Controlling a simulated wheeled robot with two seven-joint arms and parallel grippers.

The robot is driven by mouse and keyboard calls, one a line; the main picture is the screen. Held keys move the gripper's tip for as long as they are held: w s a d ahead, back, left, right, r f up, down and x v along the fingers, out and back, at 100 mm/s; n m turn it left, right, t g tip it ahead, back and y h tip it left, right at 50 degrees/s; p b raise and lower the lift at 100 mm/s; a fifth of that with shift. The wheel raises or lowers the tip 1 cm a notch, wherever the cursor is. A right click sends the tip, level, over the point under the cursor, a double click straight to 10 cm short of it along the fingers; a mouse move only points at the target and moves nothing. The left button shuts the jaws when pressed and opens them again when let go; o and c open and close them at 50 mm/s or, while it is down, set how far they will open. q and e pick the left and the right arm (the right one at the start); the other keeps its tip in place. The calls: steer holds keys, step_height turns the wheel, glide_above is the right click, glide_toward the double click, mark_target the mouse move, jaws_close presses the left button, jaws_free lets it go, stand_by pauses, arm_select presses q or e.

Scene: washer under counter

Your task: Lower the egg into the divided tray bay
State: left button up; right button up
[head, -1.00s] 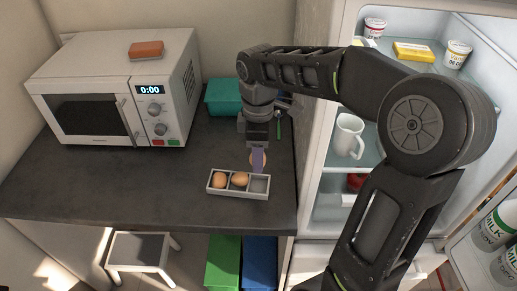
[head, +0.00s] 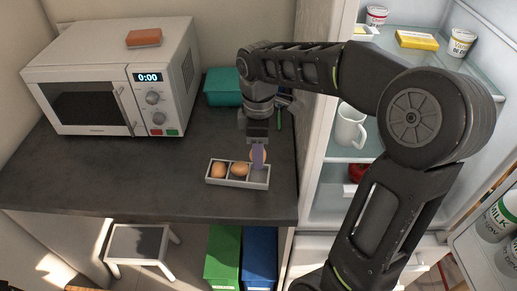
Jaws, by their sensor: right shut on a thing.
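The divided tray (head: 236,183) is pale grey and lies on the dark counter near its front right. One egg (head: 219,170) sits in its left bay and another egg (head: 239,170) in its middle bay. My right gripper (head: 258,155) points down at the right bay, shut on a third egg (head: 264,155). My left gripper is not in view.
A microwave (head: 90,95) with an orange sponge (head: 144,37) on top stands at the left. A teal container (head: 222,88) is behind the tray. The open fridge with a white mug (head: 350,127) is at the right. The counter (head: 120,175) left of the tray is clear.

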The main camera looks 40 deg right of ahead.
steer(key=shift+f, duration=0.1)
steer(key=shift+f+b, duration=0.6)
steer(key=shift+f, duration=0.2)
steer(key=shift+f+b, duration=1.6)
steer(key=shift+f, duration=0.6)
stand_by(1.1)
steer(key=o, duration=1.4)
step_height(320, 180, up, 8)
steer(key=shift+f, duration=0.1)
